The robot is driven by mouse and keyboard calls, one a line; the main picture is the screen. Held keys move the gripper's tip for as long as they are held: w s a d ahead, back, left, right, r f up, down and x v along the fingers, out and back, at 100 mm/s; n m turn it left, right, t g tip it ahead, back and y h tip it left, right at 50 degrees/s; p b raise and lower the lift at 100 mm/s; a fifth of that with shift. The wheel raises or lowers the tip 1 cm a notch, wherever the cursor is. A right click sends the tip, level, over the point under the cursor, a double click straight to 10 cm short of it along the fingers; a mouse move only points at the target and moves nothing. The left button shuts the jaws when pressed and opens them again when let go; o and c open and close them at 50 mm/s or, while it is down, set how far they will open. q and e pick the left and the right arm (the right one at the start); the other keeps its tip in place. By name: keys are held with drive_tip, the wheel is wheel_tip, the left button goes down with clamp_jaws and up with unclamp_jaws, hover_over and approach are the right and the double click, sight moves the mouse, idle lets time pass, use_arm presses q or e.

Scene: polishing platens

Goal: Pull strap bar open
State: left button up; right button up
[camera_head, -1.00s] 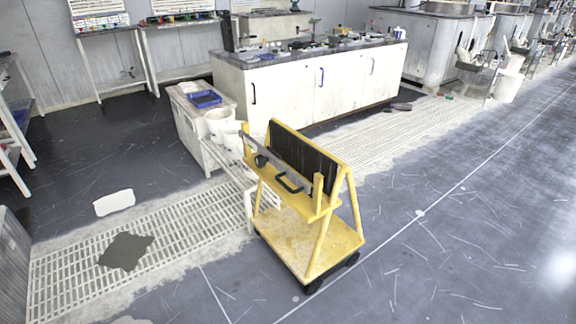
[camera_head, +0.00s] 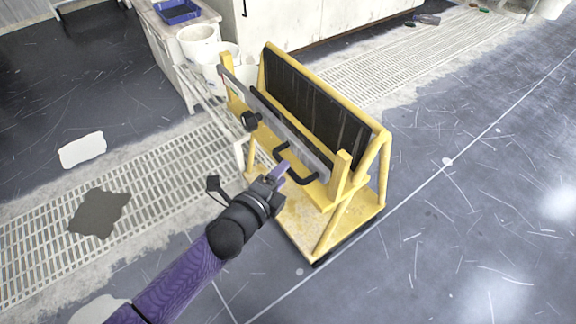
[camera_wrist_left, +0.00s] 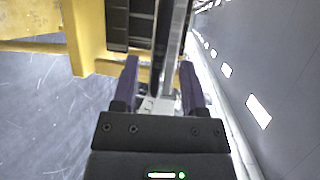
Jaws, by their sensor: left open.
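The strap bar (camera_head: 289,127) is a long grey bar along the near side of a yellow cart (camera_head: 352,203). It carries a black U-shaped handle (camera_head: 303,180) and a black knob (camera_head: 251,121). My left gripper (camera_head: 278,172) is at the handle's left end, with its purple fingers close to the handle; I cannot tell whether they touch it. In the left wrist view the fingers (camera_wrist_left: 160,88) are apart, and a grey metal bar (camera_wrist_left: 176,45) runs up from between them. The handle is not clear in that view. My right gripper is not in view.
Dark panels (camera_head: 310,98) stand in the cart behind the bar. White buckets (camera_head: 198,42) and a side bench with a blue tray (camera_head: 177,11) are at the upper left. A floor grating (camera_head: 150,185) runs beside the cart. The floor at right is clear.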

use_arm(q)
drive_tip(key=b+x, duration=0.1)
drive_tip(key=x, duration=0.2)
drive_tip(key=shift+w+d, duration=0.1)
clamp_jaws()
idle(1.4)
